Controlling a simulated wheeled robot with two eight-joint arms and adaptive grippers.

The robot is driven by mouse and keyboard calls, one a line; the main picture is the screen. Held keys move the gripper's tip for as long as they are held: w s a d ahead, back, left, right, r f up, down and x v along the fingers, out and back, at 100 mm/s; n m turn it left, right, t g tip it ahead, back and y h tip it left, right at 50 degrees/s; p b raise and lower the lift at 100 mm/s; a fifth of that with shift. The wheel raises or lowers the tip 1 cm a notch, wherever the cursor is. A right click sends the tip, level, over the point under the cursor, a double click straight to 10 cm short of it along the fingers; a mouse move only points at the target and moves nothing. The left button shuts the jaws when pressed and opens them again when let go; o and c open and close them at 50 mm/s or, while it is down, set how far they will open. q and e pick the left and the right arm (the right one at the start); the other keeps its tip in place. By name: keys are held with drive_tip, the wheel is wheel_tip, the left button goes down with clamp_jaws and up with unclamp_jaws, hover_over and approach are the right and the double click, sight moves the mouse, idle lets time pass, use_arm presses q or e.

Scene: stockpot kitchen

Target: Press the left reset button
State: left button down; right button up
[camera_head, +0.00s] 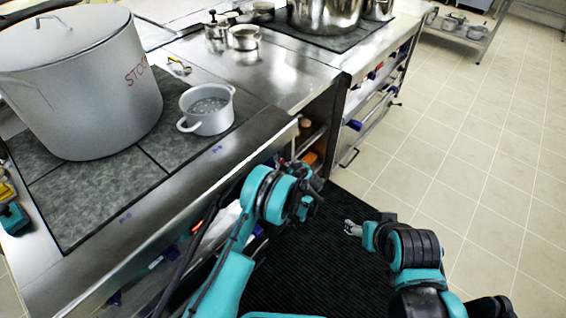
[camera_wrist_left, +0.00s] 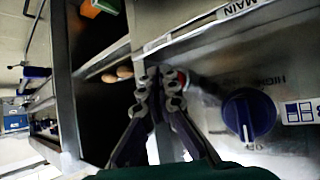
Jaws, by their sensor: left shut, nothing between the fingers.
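My left gripper (camera_wrist_left: 160,82) is shut and empty in the left wrist view, its fingertips close to the stove's front panel (camera_wrist_left: 290,75). Just right of the fingertips is a small red part (camera_wrist_left: 183,77), partly hidden by them; it may be the reset button, but no reset label is readable. I cannot tell whether the fingers touch it. In the head view, my left gripper (camera_head: 305,200) is beside the counter front, its tips hard to make out. My right gripper (camera_head: 352,228) is over the dark mat, away from the counter; its finger opening is unclear.
A blue knob (camera_wrist_left: 248,115) sits right of the fingers, below a MAIN label (camera_wrist_left: 243,6). An open shelf bay (camera_wrist_left: 98,95) lies left. A large stockpot (camera_head: 85,85) and small pot (camera_head: 208,110) stand on the cooktop. The tiled floor (camera_head: 480,170) at right is clear.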

use_arm(q)
drive_tip(key=shift+w+a, duration=0.15)
drive_tip(key=shift+a, duration=0.1)
drive_tip(key=shift+w+a, duration=0.25)
drive_tip(key=shift+a, duration=0.1)
idle(0.8)
drive_tip(key=shift+d, duration=0.1)
drive_tip(key=shift+s+d, duration=0.5)
drive_tip(key=shift+d, duration=0.05)
drive_tip(key=shift+d, duration=0.1)
drive_tip(key=s+d, duration=0.1)
drive_tip(key=d, duration=0.1)
drive_tip(key=s+d, duration=0.2)
idle(0.5)
idle(0.7)
